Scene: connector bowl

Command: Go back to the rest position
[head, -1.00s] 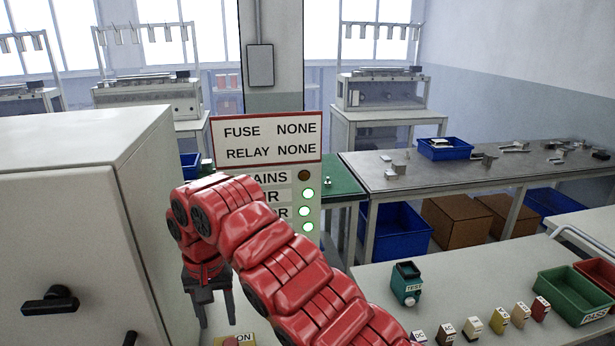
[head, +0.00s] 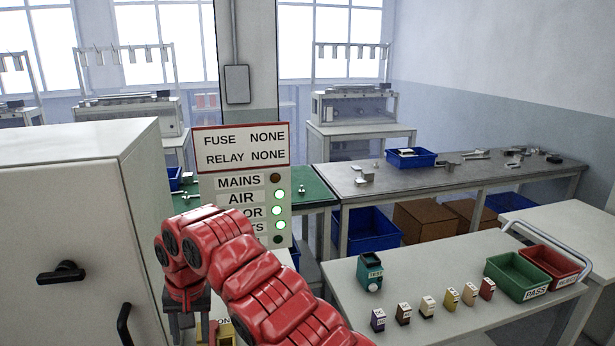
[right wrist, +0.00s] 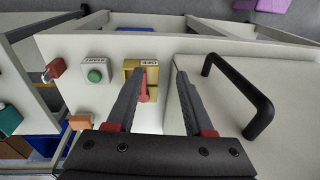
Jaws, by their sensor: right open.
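My right arm, red, reaches across the lower middle of the head view, and its dark right gripper (head: 190,325) hangs down beside the grey cabinet (head: 70,215). In the right wrist view, the right gripper (right wrist: 161,85) is open with nothing held between its fingers. A yellow switch block (right wrist: 133,66) with a red lever (right wrist: 153,92) lies beyond the left finger, which partly covers it. I cannot tell how far apart finger and lever are. A black bar handle (right wrist: 245,95) is to the right. My left gripper is in neither view.
A status board (head: 240,148) reads FUSE NONE, RELAY NONE; its MAINS lamp is dark and several lamps below are green. A table at right holds a teal tester (head: 369,272), several small blocks, a green PASS bin (head: 515,275) and a red bin (head: 552,265). A green button (right wrist: 95,75) shows.

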